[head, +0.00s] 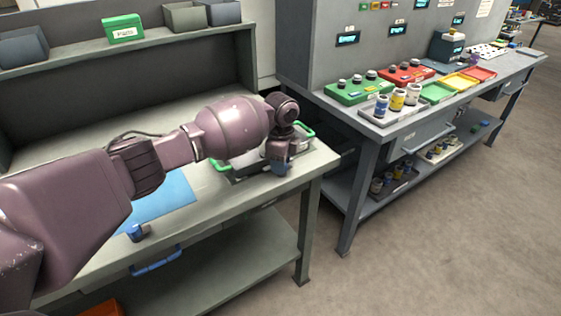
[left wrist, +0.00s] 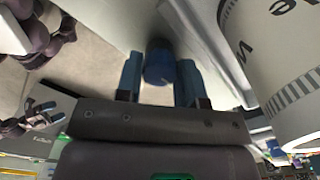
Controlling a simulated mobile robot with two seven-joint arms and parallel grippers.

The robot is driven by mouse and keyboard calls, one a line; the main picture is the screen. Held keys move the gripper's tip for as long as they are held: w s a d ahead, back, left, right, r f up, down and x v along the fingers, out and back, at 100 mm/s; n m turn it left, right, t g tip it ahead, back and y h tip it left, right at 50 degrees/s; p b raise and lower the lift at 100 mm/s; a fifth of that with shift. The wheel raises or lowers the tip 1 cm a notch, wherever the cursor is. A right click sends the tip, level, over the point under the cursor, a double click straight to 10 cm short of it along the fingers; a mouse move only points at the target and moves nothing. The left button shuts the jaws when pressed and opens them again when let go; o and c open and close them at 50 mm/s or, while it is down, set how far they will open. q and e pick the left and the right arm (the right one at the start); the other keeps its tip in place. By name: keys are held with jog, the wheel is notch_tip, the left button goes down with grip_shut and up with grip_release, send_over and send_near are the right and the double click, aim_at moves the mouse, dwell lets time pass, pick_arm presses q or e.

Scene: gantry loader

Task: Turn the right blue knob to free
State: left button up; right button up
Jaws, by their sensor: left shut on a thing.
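My left gripper (head: 279,172) is at the front right of the near bench, beside a tray with green handles (head: 228,167). In the left wrist view, a blue knob (left wrist: 160,64) sits between my left gripper's two blue fingers (left wrist: 160,82), which are shut on it. The knob's marking and angle cannot be read here. Another blue knob (head: 138,232) is at the bench's front edge, further left, with no gripper on it. My right gripper (left wrist: 44,114) seems to show small at the left of the wrist view; its jaws are unclear.
A white cylinder with black marks (left wrist: 285,70) is close on the right of the wrist view. A blue mat (head: 165,198) lies on the near bench (head: 225,200), with a blue handle (head: 156,262) below its edge. A second bench with jars (head: 398,99) stands right, across a floor gap.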

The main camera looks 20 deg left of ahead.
pick_arm(q)
jog(key=shift+m, duration=0.5)
jog(key=o, duration=0.9)
jog(key=shift+d, duration=0.1)
notch_tip(320, 180, up, 11)
jog(key=shift+f+p, duration=0.1)
jog(key=shift+p, duration=0.65)
